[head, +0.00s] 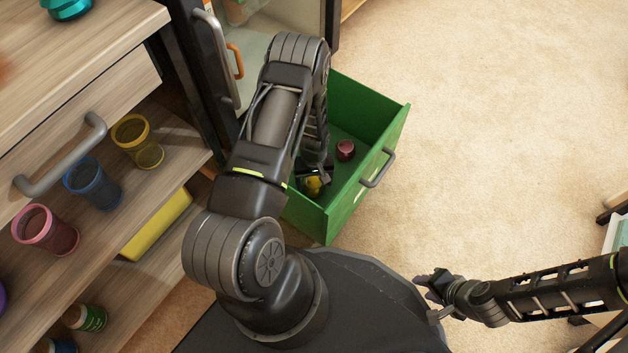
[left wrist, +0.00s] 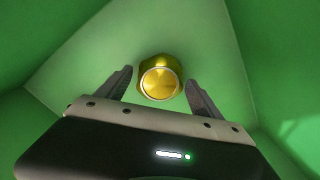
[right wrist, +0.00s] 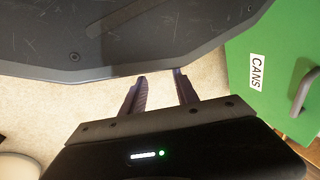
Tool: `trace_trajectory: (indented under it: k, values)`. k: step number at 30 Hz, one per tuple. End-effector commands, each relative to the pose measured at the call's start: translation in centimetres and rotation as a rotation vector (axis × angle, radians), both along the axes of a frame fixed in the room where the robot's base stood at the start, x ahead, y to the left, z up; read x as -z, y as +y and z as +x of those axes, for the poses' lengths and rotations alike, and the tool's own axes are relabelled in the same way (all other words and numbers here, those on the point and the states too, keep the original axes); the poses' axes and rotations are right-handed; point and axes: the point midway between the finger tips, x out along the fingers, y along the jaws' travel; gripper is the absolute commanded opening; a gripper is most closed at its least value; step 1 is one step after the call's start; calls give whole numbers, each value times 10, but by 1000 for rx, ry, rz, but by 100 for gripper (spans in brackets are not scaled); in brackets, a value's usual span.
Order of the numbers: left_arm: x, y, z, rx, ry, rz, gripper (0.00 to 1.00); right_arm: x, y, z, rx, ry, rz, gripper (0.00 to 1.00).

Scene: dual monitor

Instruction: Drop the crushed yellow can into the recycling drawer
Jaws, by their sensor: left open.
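The green recycling drawer (head: 394,130) is pulled open, and its front carries a "CANS" label in the right wrist view (right wrist: 257,72). The yellow can (head: 312,187) is inside the drawer near its front left corner. In the left wrist view the can (left wrist: 160,82) shows its round end between and just beyond my left fingertips, with gaps on both sides. My left gripper (head: 320,172) reaches down into the drawer and is open. My right gripper (right wrist: 158,76) is open and empty, outside the drawer beside my base.
A dark red can (head: 345,150) lies in the drawer. At left, a wooden shelf holds a yellow cup (head: 138,141), a blue cup (head: 92,184) and a pink cup (head: 46,230). An open cabinet door (head: 205,60) stands behind my left arm. The carpet (head: 500,120) at right is clear.

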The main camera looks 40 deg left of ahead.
Motion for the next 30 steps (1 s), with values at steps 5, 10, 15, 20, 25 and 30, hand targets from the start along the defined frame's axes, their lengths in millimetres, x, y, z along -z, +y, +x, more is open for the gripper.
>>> trace_trajectory:
  k: [5,10,15,20,25,30]
  values:
    - [0,0,0,0,0,0,76,0,0,0,0,0,0,36]
    - [-8,0,0,0,0,0,76,-8,0,-1,-1,2,0,36]
    - [-30,0,1,0,-2,1,76,-23,-1,-3,-4,7,1,36]
    - [-66,0,1,0,-3,0,76,-40,-1,-5,-8,15,3,36]
    - [-102,0,1,0,-2,1,76,-55,-1,-8,-12,23,5,36]
    - [-126,0,0,0,-1,0,76,-62,1,-11,-17,27,8,36]
